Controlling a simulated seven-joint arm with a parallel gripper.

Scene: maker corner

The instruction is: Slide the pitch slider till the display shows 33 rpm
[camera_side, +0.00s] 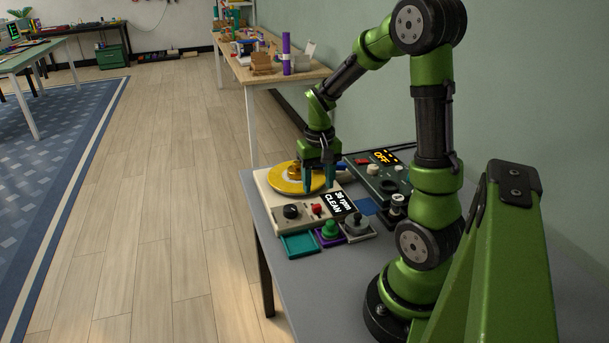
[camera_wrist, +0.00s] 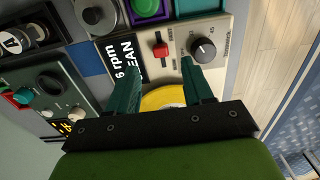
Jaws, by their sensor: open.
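The cream turntable unit (camera_side: 268,198) sits on the grey table and carries a yellow platter (camera_side: 283,184). Its black display (camera_side: 341,202) reads "36 rpm" and "CLEAN" in the side view. In the wrist view part of the display (camera_wrist: 121,62) is covered by a finger. The red pitch slider (camera_side: 317,209) sits in a short slot between the display and a black knob (camera_side: 291,212); it also shows in the wrist view (camera_wrist: 160,50). My gripper (camera_side: 320,186) is open and empty, pointing down over the unit. In the wrist view its fingertips (camera_wrist: 160,74) stand short of the slider, apart from it.
A dark green device (camera_side: 375,178) with an "OFF" display stands behind. Along the unit's front are a teal tray (camera_side: 299,245), a purple tray with a green piece (camera_side: 330,229) and a tray with a grey knobbed piece (camera_side: 355,226). A blue square (camera_side: 366,206) lies beside the display.

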